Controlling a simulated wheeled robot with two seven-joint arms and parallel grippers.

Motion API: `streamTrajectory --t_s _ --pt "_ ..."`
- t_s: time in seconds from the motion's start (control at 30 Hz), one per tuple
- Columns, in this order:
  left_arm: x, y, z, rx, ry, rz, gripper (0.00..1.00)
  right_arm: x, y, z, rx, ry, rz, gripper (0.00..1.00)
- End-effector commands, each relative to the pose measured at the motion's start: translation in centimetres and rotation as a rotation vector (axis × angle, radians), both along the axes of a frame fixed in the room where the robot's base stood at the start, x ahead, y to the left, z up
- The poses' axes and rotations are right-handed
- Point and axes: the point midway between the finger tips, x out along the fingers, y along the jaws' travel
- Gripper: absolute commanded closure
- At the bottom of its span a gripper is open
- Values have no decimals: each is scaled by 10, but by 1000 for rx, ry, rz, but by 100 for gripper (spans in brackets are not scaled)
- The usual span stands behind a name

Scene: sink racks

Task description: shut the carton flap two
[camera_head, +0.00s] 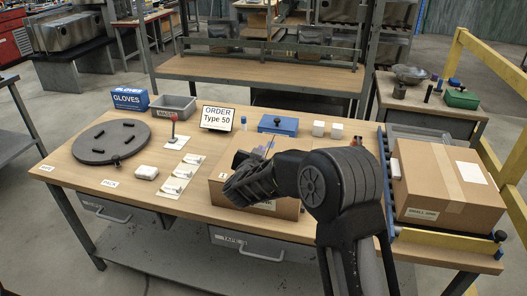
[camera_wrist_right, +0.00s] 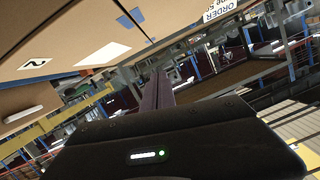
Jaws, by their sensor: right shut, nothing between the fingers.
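The brown carton (camera_head: 218,187) stands on the workbench in the head view, largely covered by my right arm and hand. My right gripper (camera_head: 248,182) is over the carton there, its fingertips hard to make out. In the right wrist view the fingers (camera_wrist_right: 158,90) are together with nothing between them. Brown carton panels fill the upper left of that view; the flap marked 2 (camera_wrist_right: 35,64) carries a black numeral on a white label. A white label and a blue patch show on the panels too. The flap's angle and any contact with the fingers are unclear. My left gripper is out of view.
A taped carton (camera_head: 445,185) sits on the rollers at the right. A round dark plate (camera_head: 111,141), a blue gloves box (camera_head: 130,98), a grey bin (camera_head: 173,107) and an order sign (camera_head: 217,118) stand left and behind.

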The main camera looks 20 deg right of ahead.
Motion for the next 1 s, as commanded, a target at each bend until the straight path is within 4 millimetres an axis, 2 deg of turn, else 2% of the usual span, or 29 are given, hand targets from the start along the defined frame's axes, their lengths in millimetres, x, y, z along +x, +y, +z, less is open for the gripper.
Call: streamTrajectory --t_s 0.1,0.33,0.9,1.0 --pt "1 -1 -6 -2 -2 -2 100 -20 15 5 0 0 1 100" --pt "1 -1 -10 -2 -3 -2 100 -41 30 12 -1 0 -2 100" --pt "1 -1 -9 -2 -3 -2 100 -44 32 13 6 -4 -4 100" --pt "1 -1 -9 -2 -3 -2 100 -39 41 8 55 -14 27 100"
